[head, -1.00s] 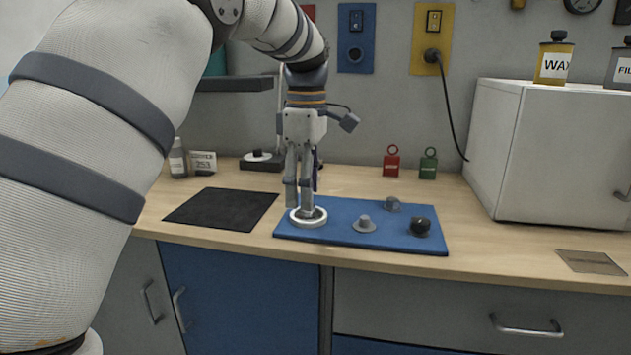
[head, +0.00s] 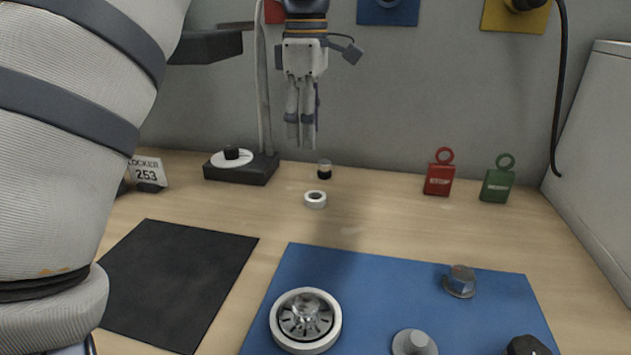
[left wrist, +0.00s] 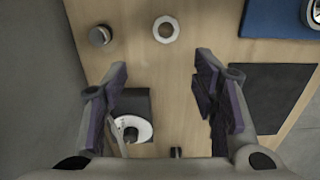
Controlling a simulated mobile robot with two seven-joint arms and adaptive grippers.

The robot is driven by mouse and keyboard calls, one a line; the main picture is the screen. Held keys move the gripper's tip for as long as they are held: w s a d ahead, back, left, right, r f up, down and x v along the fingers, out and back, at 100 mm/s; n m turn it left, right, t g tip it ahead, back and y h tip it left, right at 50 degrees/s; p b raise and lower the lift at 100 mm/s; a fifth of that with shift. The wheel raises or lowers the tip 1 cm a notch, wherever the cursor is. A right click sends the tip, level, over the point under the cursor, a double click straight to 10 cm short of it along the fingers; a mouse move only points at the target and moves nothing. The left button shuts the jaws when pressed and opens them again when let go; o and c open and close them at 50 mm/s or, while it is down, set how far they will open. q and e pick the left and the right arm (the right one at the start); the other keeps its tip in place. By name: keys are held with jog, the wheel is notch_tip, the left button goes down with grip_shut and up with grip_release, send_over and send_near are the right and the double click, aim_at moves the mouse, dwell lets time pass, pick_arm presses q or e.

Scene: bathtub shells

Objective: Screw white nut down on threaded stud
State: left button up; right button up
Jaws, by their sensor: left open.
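A small white nut (head: 315,200) lies flat on the wooden bench behind the blue mat, its hole facing up. It also shows in the left wrist view (left wrist: 166,29). On the mat's left part sits a larger white ring (head: 277,325) around a spoked metal piece (head: 305,316) with a shiny raised centre. I cannot make out threads, so I cannot tell which piece is the stud. My left gripper (head: 300,143) hangs fingers-down above the back of the bench, behind the nut and clear of it. In the left wrist view (left wrist: 160,85) its fingers are apart and empty. My right gripper is out of view.
A small dark-based cylinder (head: 324,169) stands just behind the nut. A black base with a white disc (head: 240,173) stands behind left. The blue mat (head: 370,285) holds grey knobs (head: 461,280). A black mat (head: 180,275) lies left. Red (head: 439,178) and green (head: 497,184) tags stand right.

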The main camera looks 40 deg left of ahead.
pick_arm(q)
jog(key=f, duration=0.3)
jog(key=d+f, duration=0.1)
jog(key=f, duration=0.7)
jog(key=shift+s+d, duration=0.25)
jog(key=shift+d, duration=0.05)
jog(key=shift+f, duration=0.4)
jog(key=c, duration=1)
